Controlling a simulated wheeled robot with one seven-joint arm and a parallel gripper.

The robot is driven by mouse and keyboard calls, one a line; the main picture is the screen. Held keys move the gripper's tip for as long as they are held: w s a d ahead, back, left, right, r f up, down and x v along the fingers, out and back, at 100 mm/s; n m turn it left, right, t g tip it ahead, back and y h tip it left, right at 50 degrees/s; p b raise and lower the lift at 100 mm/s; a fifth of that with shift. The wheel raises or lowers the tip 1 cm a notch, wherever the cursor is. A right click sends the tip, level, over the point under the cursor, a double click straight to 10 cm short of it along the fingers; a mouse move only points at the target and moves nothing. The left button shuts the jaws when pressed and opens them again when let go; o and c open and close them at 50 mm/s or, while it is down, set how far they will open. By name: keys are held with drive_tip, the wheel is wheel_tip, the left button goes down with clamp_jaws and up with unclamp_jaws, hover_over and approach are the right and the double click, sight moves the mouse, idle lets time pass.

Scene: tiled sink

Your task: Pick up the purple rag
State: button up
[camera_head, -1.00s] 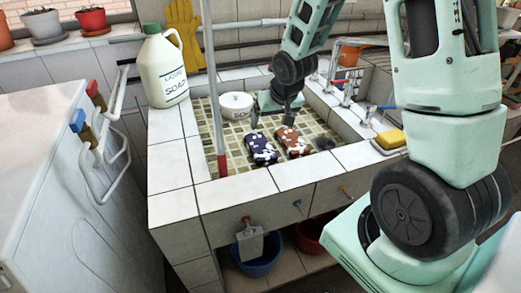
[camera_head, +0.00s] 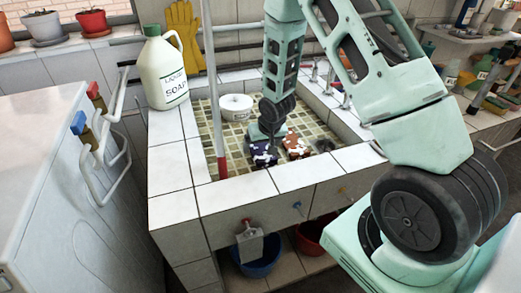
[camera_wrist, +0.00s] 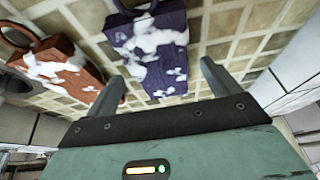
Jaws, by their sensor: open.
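The purple rag (camera_head: 262,153) looks like a dark purple block with white suds, lying on the tiled sink floor. In the wrist view the purple rag (camera_wrist: 152,50) is just beyond my open fingers, a little left of the middle between them. My gripper (camera_wrist: 165,80) is open with nothing between its fingers. In the head view my gripper (camera_head: 264,138) is low in the sink, right above the purple rag and partly covering it. A brown-red rag (camera_head: 296,147) with suds lies to its right; it also shows in the wrist view (camera_wrist: 58,68).
The sink's white tiled rim (camera_head: 240,187) surrounds the rags. A red and white pole (camera_head: 217,120) stands upright at the left. A white round container (camera_head: 236,107) is behind the rags, and a soap jug (camera_head: 165,72) stands on the left rim.

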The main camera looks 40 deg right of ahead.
drive_tip(key=shift+w+f, duration=0.25)
drive_tip(key=shift+f, duration=0.3)
drive_tip(key=c, duration=1.1)
